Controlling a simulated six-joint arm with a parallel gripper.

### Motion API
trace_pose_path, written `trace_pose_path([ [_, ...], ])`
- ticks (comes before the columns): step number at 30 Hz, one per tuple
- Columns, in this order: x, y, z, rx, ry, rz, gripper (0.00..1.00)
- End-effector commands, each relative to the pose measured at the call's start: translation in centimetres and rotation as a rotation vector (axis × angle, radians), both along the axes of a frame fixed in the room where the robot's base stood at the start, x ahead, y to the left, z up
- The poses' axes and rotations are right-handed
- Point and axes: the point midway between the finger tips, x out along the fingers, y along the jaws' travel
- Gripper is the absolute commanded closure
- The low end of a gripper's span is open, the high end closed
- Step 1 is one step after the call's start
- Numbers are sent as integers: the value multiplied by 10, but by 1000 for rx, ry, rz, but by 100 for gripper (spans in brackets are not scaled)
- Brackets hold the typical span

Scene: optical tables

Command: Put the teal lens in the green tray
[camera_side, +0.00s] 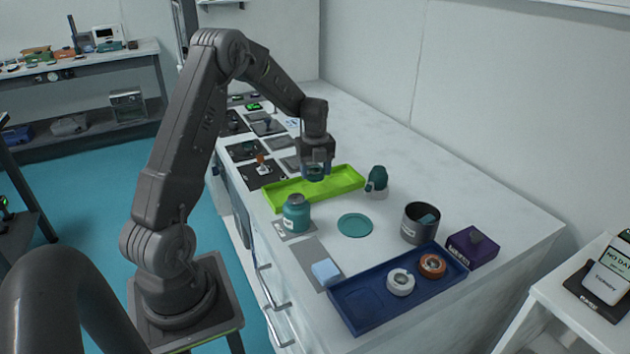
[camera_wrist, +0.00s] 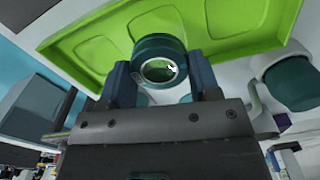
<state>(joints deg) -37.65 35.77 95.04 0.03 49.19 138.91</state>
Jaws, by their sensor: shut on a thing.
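The teal lens (camera_wrist: 158,62) is a short round ring with a clear centre. In the wrist view it sits between the two fingers of my gripper (camera_wrist: 163,82), which is shut on it. In the side view my gripper (camera_side: 315,170) holds the lens (camera_side: 315,174) at or just above the green tray (camera_side: 285,193). I cannot tell whether the lens touches the tray floor. The tray is bright lime green and shallow, with low walls, and it also shows in the wrist view (camera_wrist: 110,30).
A teal jar (camera_side: 296,214) and a teal bottle (camera_side: 377,180) stand close to the tray. A teal disc (camera_side: 355,225), a dark cup (camera_side: 420,222), a purple box (camera_side: 471,247) and a blue tray (camera_side: 365,312) with two ring parts are nearer the front.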

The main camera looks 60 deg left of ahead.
Motion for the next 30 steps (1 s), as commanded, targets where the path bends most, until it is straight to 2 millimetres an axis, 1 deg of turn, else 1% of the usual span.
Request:
trace_pose_path([
  [6, -1, 0, -30, -1, 3, 1, 68],
  [8, -1, 0, -36, 0, 2, 1, 68],
  [20, -1, 0, -41, 0, 1, 1, 68],
  [21, -1, 0, -40, 1, 1, 1, 40],
  [28, -1, 0, -40, 1, 1, 1, 18],
  [30, -1, 0, -40, 1, 1, 1, 18],
])
